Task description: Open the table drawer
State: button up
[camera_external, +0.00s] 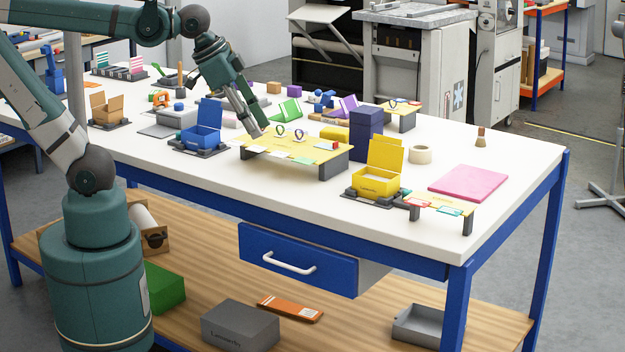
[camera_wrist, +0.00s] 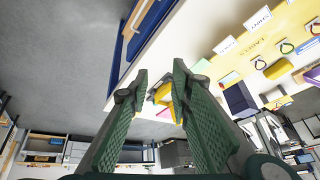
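The table drawer (camera_external: 318,272) has a blue front and hangs under the near edge of the white worktable (camera_external: 215,178). Its white bar handle (camera_external: 289,264) faces outward. A grey side wall shows behind the front; I cannot tell whether that is the drawer or its housing. In the wrist view the blue drawer front (camera_wrist: 152,22) shows at the top, beside the white tabletop. My gripper (camera_external: 250,120) is above the table near the yellow label stand, apart from the drawer and its handle. Its green fingers (camera_wrist: 159,75) are spread with nothing between them.
The yellow label stand (camera_external: 330,157), blue open box (camera_external: 202,138) and yellow open box (camera_external: 376,184) stand near the table's front edge. A tall navy box (camera_external: 366,135) stands behind. The lower shelf holds a grey carton (camera_external: 240,326). Space directly before the drawer front looks clear.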

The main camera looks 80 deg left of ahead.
jog(key=w+d+m+g, duration=0.2)
jog(key=w+d+m, duration=0.1)
jog(key=m, duration=0.1)
jog(key=m+g+y, duration=0.2)
send_over(285, 264)
jog(key=s+d, duration=0.1)
jog(key=s+d+x, duration=0.1)
jog(key=d+x, duration=0.1)
jog(key=x, duration=1.1)
jog(key=s+d+f+x, duration=0.1)
jog(key=s+d+x, duration=0.1)
jog(key=x, duration=1)
jog(key=shift+s+d+f+p, duration=0.2)
jog(key=shift+s+f+p, duration=0.2)
jog(key=shift+f, duration=0.15)
jog(key=shift+b+x, duration=1.3)
jog(key=shift+x, duration=2.55)
jog(key=shift+d, duration=0.2)
jog(key=shift+c, duration=0.6)
grip_shut()
